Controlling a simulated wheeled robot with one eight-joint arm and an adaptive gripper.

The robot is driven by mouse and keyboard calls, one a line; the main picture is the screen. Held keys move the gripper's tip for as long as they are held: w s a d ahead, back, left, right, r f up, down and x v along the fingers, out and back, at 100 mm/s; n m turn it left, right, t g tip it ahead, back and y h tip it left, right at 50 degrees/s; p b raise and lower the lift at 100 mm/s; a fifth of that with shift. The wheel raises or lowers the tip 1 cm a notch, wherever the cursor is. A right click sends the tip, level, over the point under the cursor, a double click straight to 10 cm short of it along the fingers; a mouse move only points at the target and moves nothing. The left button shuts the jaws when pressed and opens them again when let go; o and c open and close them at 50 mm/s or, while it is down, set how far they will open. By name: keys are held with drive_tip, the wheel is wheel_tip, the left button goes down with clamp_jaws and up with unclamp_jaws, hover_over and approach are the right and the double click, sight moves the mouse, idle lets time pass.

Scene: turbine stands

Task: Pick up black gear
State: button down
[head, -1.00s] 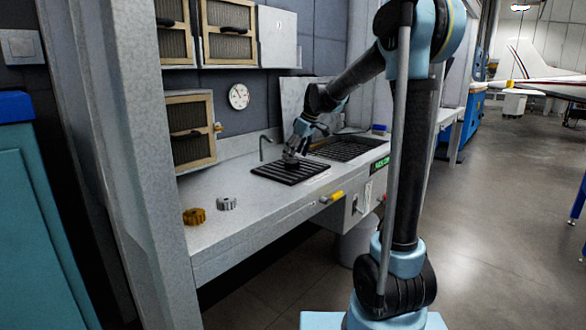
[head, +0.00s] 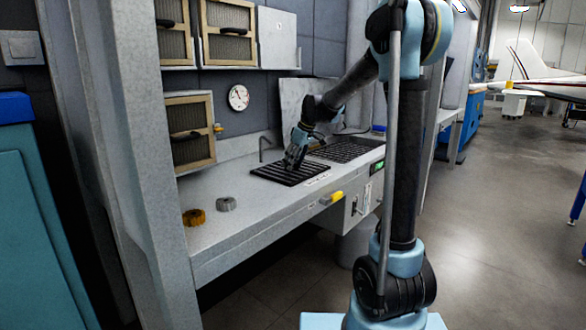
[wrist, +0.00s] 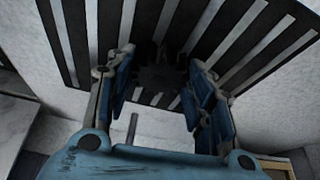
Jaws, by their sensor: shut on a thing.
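The black gear (wrist: 160,77) shows as a dark, toothed shape between the fingers in the wrist view, over the black slotted grate (wrist: 225,50). It is hard to tell from the dark bars behind it. My gripper (wrist: 158,88) is shut on it, one blue finger on each side. In the head view my gripper (head: 290,164) points down at the grate (head: 270,173) on the grey bench, and the gear is not distinguishable there. I cannot tell whether the gear still touches the grate.
A gold gear (head: 194,217) and a grey gear (head: 226,204) lie on the bench (head: 235,235), left of the grate. A second dark grate (head: 345,149) is to the right. A thin faucet (head: 262,152) stands behind.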

wheel_tip(320, 180, up, 10)
idle(0.6)
